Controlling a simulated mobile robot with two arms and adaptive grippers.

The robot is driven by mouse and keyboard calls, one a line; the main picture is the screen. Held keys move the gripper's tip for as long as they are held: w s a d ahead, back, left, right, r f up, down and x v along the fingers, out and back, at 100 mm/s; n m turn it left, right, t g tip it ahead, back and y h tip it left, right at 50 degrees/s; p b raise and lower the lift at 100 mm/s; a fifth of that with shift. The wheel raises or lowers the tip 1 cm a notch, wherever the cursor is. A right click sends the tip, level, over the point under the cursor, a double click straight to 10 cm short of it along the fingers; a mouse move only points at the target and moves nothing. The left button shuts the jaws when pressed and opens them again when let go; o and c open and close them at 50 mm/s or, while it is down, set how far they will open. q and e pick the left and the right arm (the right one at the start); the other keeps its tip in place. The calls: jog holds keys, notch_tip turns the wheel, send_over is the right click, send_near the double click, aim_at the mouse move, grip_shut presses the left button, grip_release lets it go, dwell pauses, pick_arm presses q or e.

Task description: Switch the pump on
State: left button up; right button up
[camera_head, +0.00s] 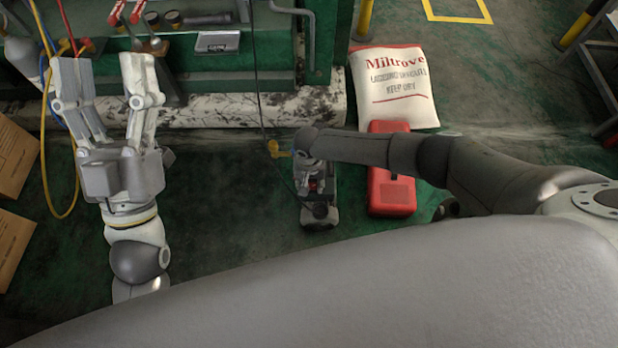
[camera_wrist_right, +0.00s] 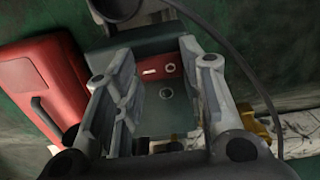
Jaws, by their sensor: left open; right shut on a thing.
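The pump (camera_head: 319,214) stands on the green floor in the head view, partly hidden under my right arm. In the right wrist view the pump (camera_wrist_right: 178,108) shows a grey-green face with a round hole and a small red panel with light parts on it. I cannot tell the switch's position. My right gripper (camera_head: 309,168) points down over the pump; in the wrist view its fingers (camera_wrist_right: 158,56) lie on both sides of the pump body, shut on it. The exact contact is unclear. My left gripper (camera_head: 104,65) is open and empty, at the left by the bench.
A red case (camera_head: 391,190) lies right of the pump, with a white Miltrove sack (camera_head: 395,85) behind it. A thin dark cable (camera_head: 258,80) runs down to the pump. Yellow hose (camera_head: 48,165) and cardboard boxes (camera_head: 12,160) are at the left. Floor between my left gripper and the pump is clear.

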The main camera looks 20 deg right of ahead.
jog(key=shift+w+a+r, duration=0.15)
jog(key=shift+w+a, duration=0.05)
jog(key=shift+a, duration=0.15)
jog(key=o, duration=1)
jog(key=shift+s+d, duration=0.15)
jog(key=shift+d, duration=0.05)
